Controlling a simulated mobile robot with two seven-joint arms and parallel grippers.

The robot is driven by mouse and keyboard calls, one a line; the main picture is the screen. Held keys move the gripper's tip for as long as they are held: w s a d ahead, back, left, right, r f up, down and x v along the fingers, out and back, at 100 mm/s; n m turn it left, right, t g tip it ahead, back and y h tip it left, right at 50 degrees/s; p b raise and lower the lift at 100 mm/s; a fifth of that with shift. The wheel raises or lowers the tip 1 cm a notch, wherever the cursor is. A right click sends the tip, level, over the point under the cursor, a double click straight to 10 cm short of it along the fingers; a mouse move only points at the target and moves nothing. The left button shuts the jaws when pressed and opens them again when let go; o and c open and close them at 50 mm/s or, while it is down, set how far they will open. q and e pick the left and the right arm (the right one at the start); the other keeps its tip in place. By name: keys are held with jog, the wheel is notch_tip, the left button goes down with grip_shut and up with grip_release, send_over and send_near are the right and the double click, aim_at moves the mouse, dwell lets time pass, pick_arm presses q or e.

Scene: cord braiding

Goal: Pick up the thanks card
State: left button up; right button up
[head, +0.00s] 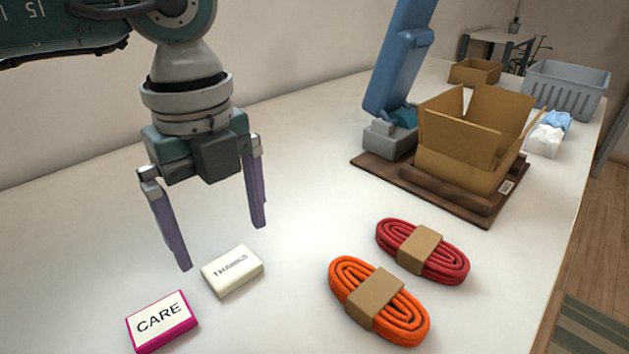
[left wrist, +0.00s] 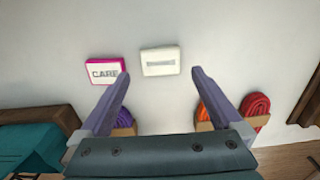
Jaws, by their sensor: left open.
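The thanks card (head: 232,271) is a small white block lettered THANKS, lying flat on the white table. It also shows in the left wrist view (left wrist: 160,61), ahead of and between the fingertips. My left gripper (head: 224,247) is open and empty, pointing down above the table just behind the card, with its purple fingers apart. In the left wrist view its two fingers (left wrist: 158,73) reach in from below, and neither appears to touch the card. My right gripper is not in view.
A pink-edged CARE card (head: 162,321) lies just left of the thanks card. Orange (head: 379,300) and red (head: 423,251) cord bundles lie to the right. An open cardboard box (head: 465,150) stands on a brown board farther back. A purple bundle (left wrist: 122,116) shows in the left wrist view.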

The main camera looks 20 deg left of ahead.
aim_at(231, 266)
pick_arm(q)
notch_tip(231, 266, down, 5)
jog(key=shift+r+b, duration=0.1)
jog(key=shift+b, duration=0.25)
jog(key=c, duration=1.2)
